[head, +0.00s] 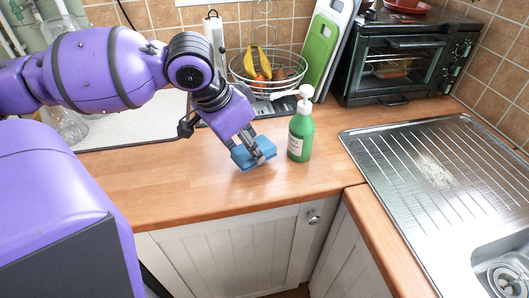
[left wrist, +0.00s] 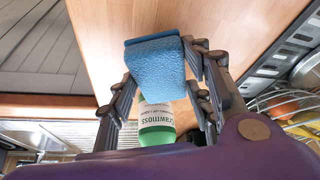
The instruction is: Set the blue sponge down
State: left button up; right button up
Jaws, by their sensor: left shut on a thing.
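The blue sponge (head: 252,152) is held in my left gripper (head: 250,147), over the wooden counter just left of the green soap bottle. In the left wrist view the sponge (left wrist: 157,68) sits between the two fingers of my left gripper (left wrist: 160,85). In the head view the sponge is at or just above the counter; I cannot tell whether it touches. My right gripper is not in view.
The green pump bottle (head: 300,132) stands upright close to the sponge's right. A wire fruit basket (head: 268,75) and a toaster oven (head: 405,58) are behind. A metal sink drainer (head: 440,170) is right. Bare wooden counter (head: 180,190) lies in front.

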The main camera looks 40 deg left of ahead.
aim_at(259, 144)
pick_arm(q)
jog(key=shift+w+d+f, duration=0.1)
jog(key=shift+w+f, duration=0.1)
jog(key=shift+w, duration=0.1)
jog(key=w+f+b, duration=0.2)
jog(key=shift+w+d, duration=0.3)
jog(key=shift+d, duration=0.1)
jog(key=shift+w, duration=0.1)
jog(key=shift+f, duration=0.2)
jog(key=o, duration=0.9)
